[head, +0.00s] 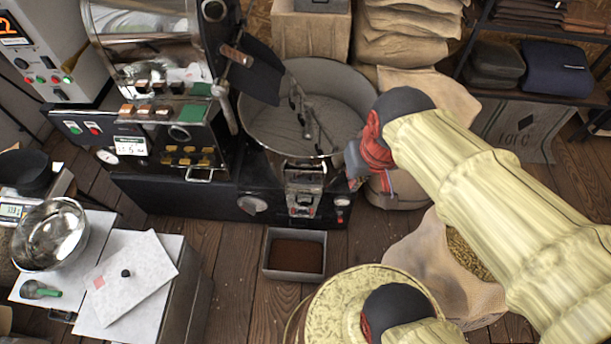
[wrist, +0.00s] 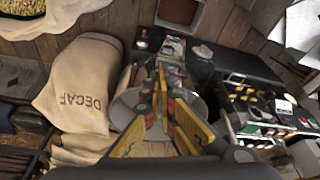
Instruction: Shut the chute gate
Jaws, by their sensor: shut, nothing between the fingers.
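The chute gate (head: 304,180) is a small metal assembly on the front of the roaster, just below the rim of the round cooling pan (head: 300,120). In the wrist view the chute gate (wrist: 172,50) lies just beyond my fingertips. Whether its plate is raised or lowered I cannot tell. My gripper (head: 352,168) is just right of the chute in the head view, partly hidden by my wrist. In the wrist view my gripper's (wrist: 161,72) yellow-padded fingers meet at their tips, with nothing between them. Contact with the gate is not clear.
A tray of dark grounds (head: 295,253) sits on the floor below the chute. A round yellowish lid (head: 345,300) and an open bean sack (head: 425,260) stand near my arm. A DECAF sack (wrist: 85,85) shows in the wrist view. Wooden floor (head: 245,290) is clear beside the tray.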

